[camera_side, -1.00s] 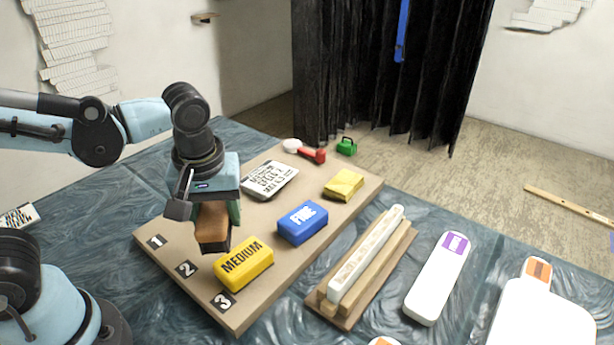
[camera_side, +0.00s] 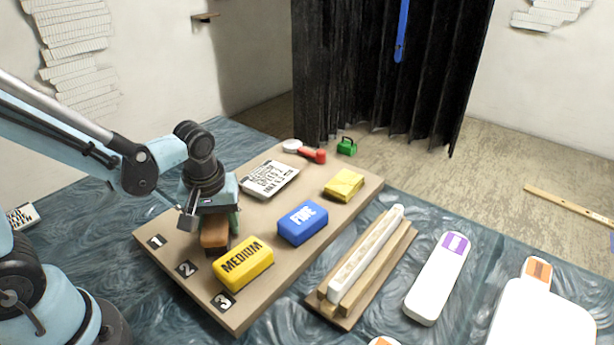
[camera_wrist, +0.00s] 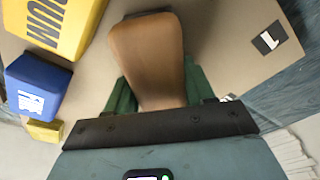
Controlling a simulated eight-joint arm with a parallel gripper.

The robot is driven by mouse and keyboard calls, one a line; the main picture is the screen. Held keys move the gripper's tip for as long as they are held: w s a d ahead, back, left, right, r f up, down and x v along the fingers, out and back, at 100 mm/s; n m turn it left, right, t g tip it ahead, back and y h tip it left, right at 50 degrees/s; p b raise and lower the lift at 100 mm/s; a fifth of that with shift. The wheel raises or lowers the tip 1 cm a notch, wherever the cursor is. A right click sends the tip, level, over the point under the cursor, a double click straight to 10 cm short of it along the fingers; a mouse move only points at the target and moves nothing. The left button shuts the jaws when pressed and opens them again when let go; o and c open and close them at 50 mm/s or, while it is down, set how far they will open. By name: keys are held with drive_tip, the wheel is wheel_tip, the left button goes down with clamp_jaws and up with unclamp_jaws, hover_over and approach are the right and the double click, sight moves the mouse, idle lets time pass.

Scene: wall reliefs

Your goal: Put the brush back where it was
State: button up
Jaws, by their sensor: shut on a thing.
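The brush, of which a brown wooden body (camera_side: 215,233) shows, is low over the tan board (camera_side: 180,262), near the numbers 1 and 2. My gripper (camera_side: 217,222) is shut on it from above, with green finger pads on its sides. In the wrist view the brown body (camera_wrist: 147,55) stands out beyond the green fingers (camera_wrist: 155,95). Its underside is hidden, so I cannot tell whether it touches the board. The yellow MEDIUM block (camera_side: 244,264) lies just right of the brush, apart from it.
On the board are a blue FINE block (camera_side: 302,223), a small yellow block (camera_side: 343,185) and a printed card (camera_side: 271,179). A red-handled tool (camera_side: 312,155) and a green case (camera_side: 346,146) lie behind. A wooden rack with a white bar (camera_side: 367,252) stands right.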

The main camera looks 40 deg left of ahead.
sight(216, 217)
drive_tip(key=shift+f, duration=0.15)
drive_tip(key=o, duration=1)
drive_tip(key=r, duration=0.4)
drive_tip(key=s+r, duration=0.1)
drive_tip(key=r, duration=0.3)
drive_tip(key=d+r, duration=0.1)
drive_tip(key=r, duration=0.3)
drive_tip(key=shift+s+d, duration=0.1)
drive_tip(key=shift+s, duration=0.05)
drive_tip(key=m+t, duration=0.1)
drive_tip(key=m, duration=0.1)
drive_tip(key=m+t, duration=0.1)
drive_tip(key=m, duration=0.1)
drive_tip(key=shift+f+t+h, duration=0.3)
drive_tip(key=shift+f, duration=0.1)
drive_tip(key=m, duration=0.1)
drive_tip(key=m+t, duration=0.2)
drive_tip(key=shift+a+f, duration=0.25)
drive_tip(key=shift+w+m+t+h, duration=0.35)
drive_tip(key=shift+m+t, duration=0.35)
drive_tip(key=shift+m, duration=0.3)
